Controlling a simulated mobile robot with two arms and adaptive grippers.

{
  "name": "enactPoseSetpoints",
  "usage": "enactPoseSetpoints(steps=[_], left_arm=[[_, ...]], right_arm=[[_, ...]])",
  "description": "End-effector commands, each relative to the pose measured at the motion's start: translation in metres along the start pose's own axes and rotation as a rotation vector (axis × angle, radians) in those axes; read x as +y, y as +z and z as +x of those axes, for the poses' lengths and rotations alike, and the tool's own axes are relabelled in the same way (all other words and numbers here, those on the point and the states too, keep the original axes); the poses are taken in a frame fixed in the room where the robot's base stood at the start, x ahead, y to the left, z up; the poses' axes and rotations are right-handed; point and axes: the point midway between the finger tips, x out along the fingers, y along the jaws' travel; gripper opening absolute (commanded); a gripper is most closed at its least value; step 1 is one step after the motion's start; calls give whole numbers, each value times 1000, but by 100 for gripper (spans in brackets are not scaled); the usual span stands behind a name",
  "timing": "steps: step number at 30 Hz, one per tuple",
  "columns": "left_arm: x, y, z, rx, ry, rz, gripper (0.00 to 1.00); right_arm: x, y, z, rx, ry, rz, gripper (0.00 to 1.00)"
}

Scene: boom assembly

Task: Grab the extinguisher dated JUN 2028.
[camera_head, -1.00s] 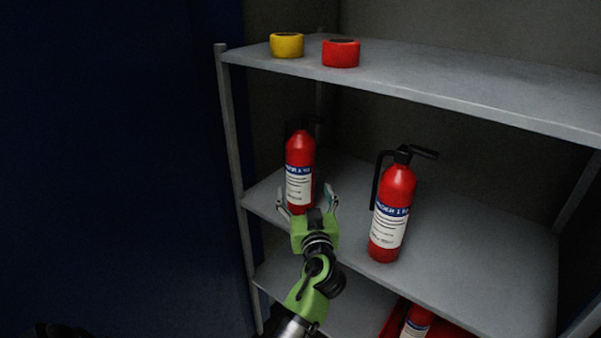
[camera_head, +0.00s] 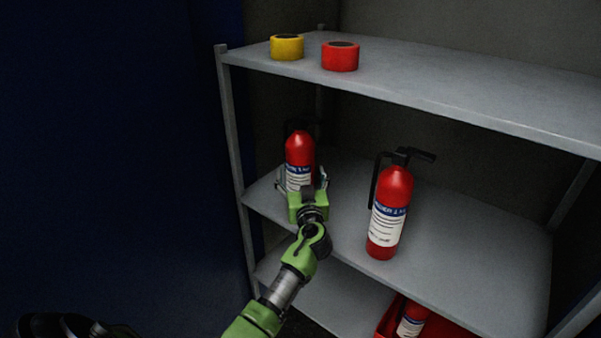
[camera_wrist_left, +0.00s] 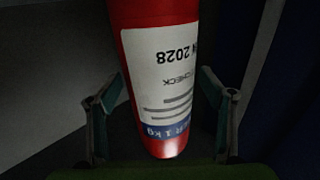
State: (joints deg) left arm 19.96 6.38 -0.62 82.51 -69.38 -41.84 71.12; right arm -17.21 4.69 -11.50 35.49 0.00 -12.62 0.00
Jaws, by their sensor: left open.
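A red extinguisher (camera_head: 299,148) with a black handle stands upright at the left of the middle shelf. In the left wrist view this extinguisher (camera_wrist_left: 165,70) fills the middle, its label upside down with "N 2028" readable and the start of the date cut off. My left gripper (camera_head: 302,179) is open at its lower part, with one finger on each side; the fingers also show in the left wrist view (camera_wrist_left: 165,108), with no clear grip on it. A second extinguisher (camera_head: 391,215) stands upright to the right; its date is too small to read.
The grey middle shelf (camera_head: 470,260) is clear right of the second extinguisher. The top shelf (camera_head: 450,82) holds a yellow roll (camera_head: 287,47) and a red roll (camera_head: 340,56). Below, another extinguisher (camera_head: 412,320) lies in a red bin (camera_head: 388,318). A shelf post (camera_head: 232,130) stands at left.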

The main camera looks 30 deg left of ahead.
Motion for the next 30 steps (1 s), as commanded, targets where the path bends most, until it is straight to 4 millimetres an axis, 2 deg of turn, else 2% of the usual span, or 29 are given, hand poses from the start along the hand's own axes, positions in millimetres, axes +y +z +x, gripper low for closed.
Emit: enactPoseSetpoints(steps=[3,9,12,13,23,30], left_arm=[[0,0,0,0,0,0,74],[0,0,0,0,0,1,22],[0,0,0,0,0,1,0],[1,-10,1,16,2,-3,0],[0,-12,1,15,1,-3,0],[1,-39,0,20,2,-8,0]], right_arm=[[0,0,0,0,0,0,70],[0,0,0,1,0,0,70],[0,0,0,1,0,1,70],[0,0,0,1,0,1,70],[-3,-1,1,2,-3,2,70],[-3,0,9,2,-3,3,70]])
